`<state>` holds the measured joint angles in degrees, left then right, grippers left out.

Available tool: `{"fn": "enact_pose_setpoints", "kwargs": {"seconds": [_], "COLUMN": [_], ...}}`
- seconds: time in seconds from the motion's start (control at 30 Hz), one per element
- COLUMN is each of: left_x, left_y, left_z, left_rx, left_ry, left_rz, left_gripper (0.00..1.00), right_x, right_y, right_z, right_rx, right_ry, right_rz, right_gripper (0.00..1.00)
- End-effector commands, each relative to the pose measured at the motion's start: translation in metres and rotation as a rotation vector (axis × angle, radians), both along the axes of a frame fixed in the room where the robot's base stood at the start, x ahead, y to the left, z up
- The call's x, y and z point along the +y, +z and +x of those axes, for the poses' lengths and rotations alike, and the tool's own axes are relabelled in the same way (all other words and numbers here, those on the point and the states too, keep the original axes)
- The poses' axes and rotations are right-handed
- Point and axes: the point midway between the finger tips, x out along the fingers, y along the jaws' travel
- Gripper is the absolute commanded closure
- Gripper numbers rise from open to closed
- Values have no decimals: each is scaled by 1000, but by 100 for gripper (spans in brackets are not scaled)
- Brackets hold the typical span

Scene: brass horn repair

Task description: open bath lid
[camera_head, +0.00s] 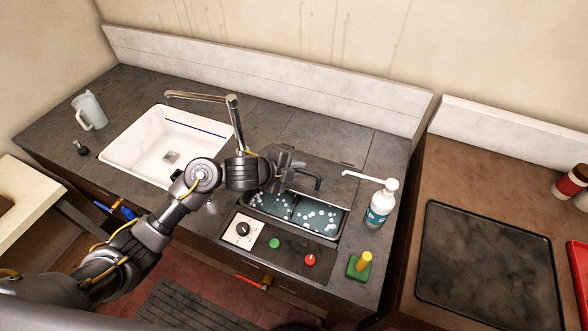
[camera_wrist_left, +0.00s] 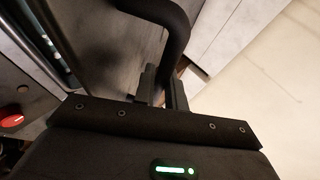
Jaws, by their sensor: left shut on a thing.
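The bath (camera_head: 342,222) is a metal-rimmed tank in the counter, with teal liquid and pale bubbles showing. Its dark grey lid (camera_head: 335,174) is at the bath's back side, clear of much of the opening; its exact tilt is hard to tell. A black bar handle (camera_head: 317,182) is on the lid. My left gripper (camera_head: 285,166) is at the handle's left part, partly hiding the lid. In the left wrist view the fingers (camera_wrist_left: 163,88) are shut on the curved black handle (camera_wrist_left: 177,38). My right gripper is not in view.
A white pump bottle (camera_head: 380,207) stands right of the bath. In front are a dial (camera_head: 242,229), a green button (camera_head: 274,243), a red button (camera_head: 310,260) and a yellow-topped green block (camera_head: 359,266). The tap (camera_head: 235,120) and sink (camera_head: 150,135) are left.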

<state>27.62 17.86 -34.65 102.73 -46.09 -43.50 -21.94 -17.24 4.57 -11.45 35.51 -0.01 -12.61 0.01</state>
Motion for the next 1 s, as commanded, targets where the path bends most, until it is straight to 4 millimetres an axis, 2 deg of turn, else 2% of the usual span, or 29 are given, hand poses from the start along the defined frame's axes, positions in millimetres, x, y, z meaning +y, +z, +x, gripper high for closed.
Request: {"fn": "enact_pose_setpoints", "kwargs": {"seconds": [0.03, 0.27, 0.87, 0.9, 1.0], "left_x": [-1, -5, -8, -8, -8], "left_y": [9, 21, 24, 24, 24], "left_z": [5, 17, 21, 21, 21], "left_rx": [14, 91, 129, 129, 129], "left_ry": [1, 0, -1, -1, -1], "left_rz": [6, 31, 41, 41, 41], "left_gripper": [100, 100, 100, 82, 69], "right_x": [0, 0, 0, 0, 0], "right_y": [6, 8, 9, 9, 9], "right_z": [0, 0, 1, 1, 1], "right_rx": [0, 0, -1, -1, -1], "right_ry": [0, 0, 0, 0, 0], "right_rz": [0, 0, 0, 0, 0], "right_gripper": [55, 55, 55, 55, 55]}}
